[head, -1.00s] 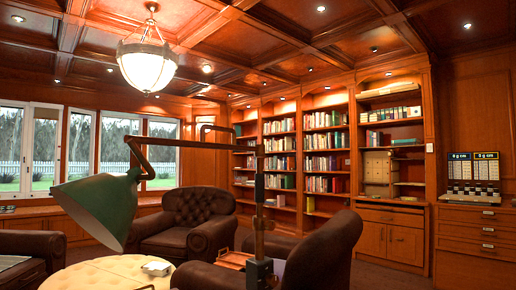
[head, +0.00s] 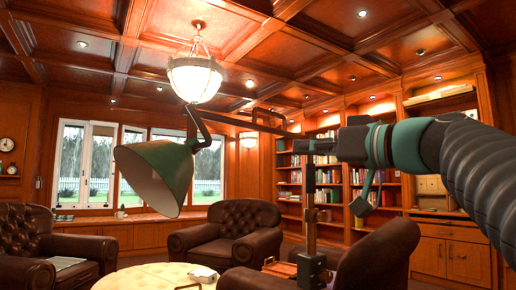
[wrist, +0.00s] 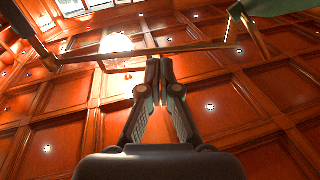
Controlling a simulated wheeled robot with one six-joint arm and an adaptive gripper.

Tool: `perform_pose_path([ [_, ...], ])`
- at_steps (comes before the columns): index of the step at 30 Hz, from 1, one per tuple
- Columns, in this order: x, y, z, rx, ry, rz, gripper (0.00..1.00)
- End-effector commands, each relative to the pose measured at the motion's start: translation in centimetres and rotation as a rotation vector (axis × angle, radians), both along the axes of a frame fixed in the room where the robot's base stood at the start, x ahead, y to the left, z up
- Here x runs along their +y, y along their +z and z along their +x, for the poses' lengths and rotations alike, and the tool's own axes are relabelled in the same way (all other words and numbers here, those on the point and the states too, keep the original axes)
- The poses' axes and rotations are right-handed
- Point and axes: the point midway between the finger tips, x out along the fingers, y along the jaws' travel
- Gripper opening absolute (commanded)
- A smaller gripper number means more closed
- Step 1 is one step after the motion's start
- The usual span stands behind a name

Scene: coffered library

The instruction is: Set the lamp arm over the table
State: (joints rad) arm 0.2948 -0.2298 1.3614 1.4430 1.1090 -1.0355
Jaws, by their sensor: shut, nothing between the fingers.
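The lamp has a green cone shade (head: 165,172) hung from a thin horizontal lamp arm (head: 245,123), carried by an upright post (head: 311,215) at the right. In the head view the shade appears above the cream tufted round table (head: 110,283); its true distance from it is unclear. My gripper (head: 300,147) reaches in from the right, its fingers overlapping the post in the picture. In the wrist view my gripper (wrist: 158,62) is shut and empty, its tips against the line of the lamp arm (wrist: 200,47). I cannot tell whether they touch. The shade edge (wrist: 248,22) shows at top right.
Dark leather armchairs stand around the table: one behind (head: 232,232), one at left (head: 30,245), one at right (head: 385,255) close by the post. A small white object (head: 203,274) lies on the table. A chandelier (head: 195,78) hangs behind the lamp.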

Motion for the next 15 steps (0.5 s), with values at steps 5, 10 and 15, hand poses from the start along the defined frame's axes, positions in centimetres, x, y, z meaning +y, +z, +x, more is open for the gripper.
perform_pose_path([
  [5, -0.4, 3.1, -0.3, -0.126, 0.029, 0.02, 0.0],
  [10, 0.4, 4.0, 0.1, -0.142, 0.037, 0.024, 0.0],
  [15, 2.2, 4.4, 1.6, -0.137, 0.038, 0.024, 0.0],
])
